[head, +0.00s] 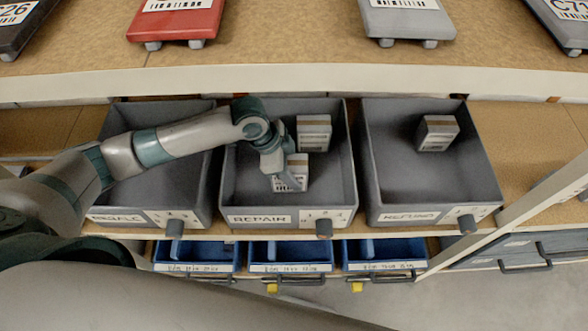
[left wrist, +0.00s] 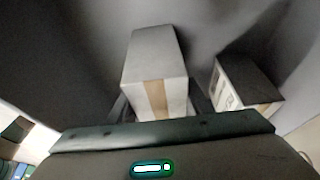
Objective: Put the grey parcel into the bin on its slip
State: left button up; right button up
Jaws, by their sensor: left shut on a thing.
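My left gripper (head: 277,168) is inside the middle bin (head: 228,190), labelled REPAIR, and is shut on the grey parcel (head: 298,172). My right gripper is not in view.
Another parcel (head: 314,131) stands behind it in the REPAIR bin and shows in the left wrist view (left wrist: 243,84). The right bin (head: 487,190), labelled REFUND, holds one parcel (head: 437,132). The left bin (head: 110,195) lies under my arm. Blue trays (head: 290,267) sit below; a shelf edge (head: 290,78) runs above.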

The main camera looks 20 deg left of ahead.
pick_arm(q)
jog(key=shift+f, duration=0.15)
jog(key=o, duration=1.3)
jog(key=b+v, duration=0.2)
jog(key=v, duration=1)
